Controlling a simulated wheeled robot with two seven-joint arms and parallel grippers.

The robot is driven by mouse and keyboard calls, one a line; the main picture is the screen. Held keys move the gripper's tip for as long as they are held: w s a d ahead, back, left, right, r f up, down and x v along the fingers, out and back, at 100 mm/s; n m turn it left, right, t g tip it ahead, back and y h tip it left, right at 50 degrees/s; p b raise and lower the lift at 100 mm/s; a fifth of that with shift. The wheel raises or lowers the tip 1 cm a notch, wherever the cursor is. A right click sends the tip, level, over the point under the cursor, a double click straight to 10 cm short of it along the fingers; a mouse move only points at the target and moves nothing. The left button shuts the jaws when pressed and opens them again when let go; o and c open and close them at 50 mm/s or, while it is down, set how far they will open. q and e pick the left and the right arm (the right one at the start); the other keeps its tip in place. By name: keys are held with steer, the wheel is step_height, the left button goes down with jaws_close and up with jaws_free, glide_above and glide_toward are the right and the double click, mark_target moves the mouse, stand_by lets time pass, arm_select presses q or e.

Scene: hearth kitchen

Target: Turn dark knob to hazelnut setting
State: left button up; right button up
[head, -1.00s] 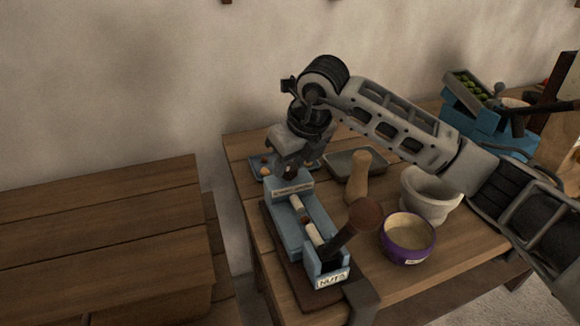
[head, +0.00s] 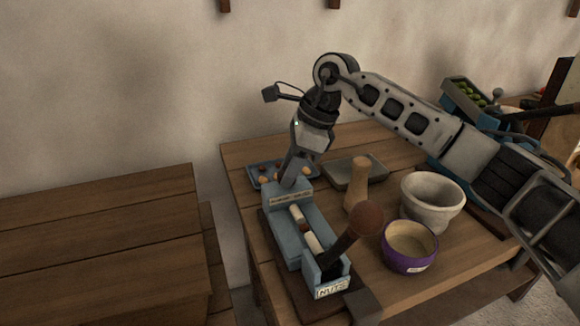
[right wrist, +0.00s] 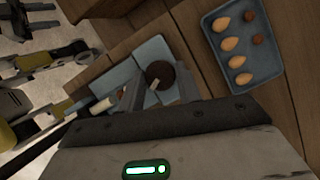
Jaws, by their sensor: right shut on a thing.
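The dark knob (right wrist: 160,74) is a round dark-brown disc with a pale mark at its lower edge, on top of the blue nutcracker in the right wrist view. My right gripper (head: 290,184) points down at the nutcracker's far end. In the right wrist view its fingers (right wrist: 155,88) are shut on the knob from both sides. In the head view the knob is hidden by the gripper. My left gripper is not in view.
A blue tray of nuts (right wrist: 214,26) lies beside the nutcracker. A grey tray (head: 378,164), a wooden pestle (head: 355,188), a stone mortar (head: 455,206) and a purple bowl (head: 405,262) stand to the right. A lower wooden surface (head: 100,240) is at left.

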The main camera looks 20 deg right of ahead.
steer(key=shift+w+n+g, duration=0.1)
steer(key=shift+n+g, duration=0.5)
steer(key=shift+n, duration=1.1)
steer(key=o, duration=1)
steer(key=v, duration=1.6)
steer(key=shift+w+p, duration=0.15)
steer(key=shift+p, duration=0.3)
